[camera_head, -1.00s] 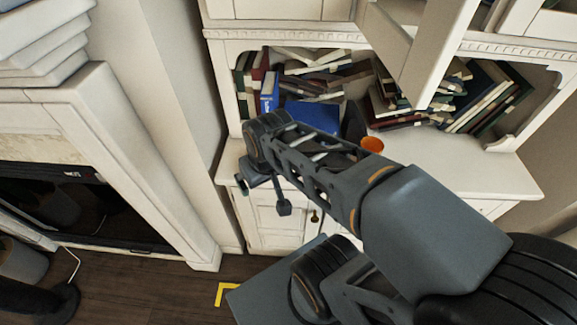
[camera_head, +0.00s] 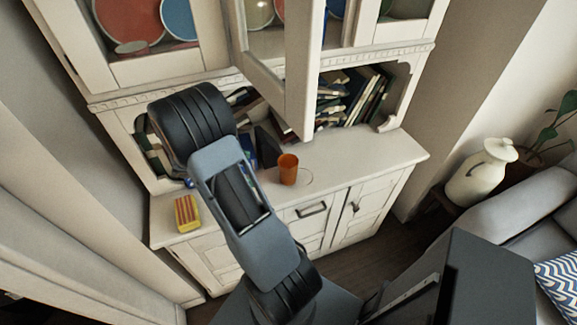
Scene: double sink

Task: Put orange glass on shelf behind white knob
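The orange glass (camera_head: 288,169) stands upright on the counter of the white cabinet (camera_head: 385,150), right of my arm. Nothing touches it that I can see. Above it, an upper cabinet door (camera_head: 303,75) stands open, swung out toward me. Shelves with plates show behind the upper doors. I cannot make out a white knob. My arm rises in front of the cabinet's left half. My gripper is hidden behind the arm, so its fingers do not show.
A yellow and red striped box (camera_head: 187,213) stands at the counter's left end. Books (camera_head: 350,95) fill the niche behind the counter. A white jug (camera_head: 480,172), a plant and a sofa (camera_head: 510,205) are at the right. The counter right of the glass is clear.

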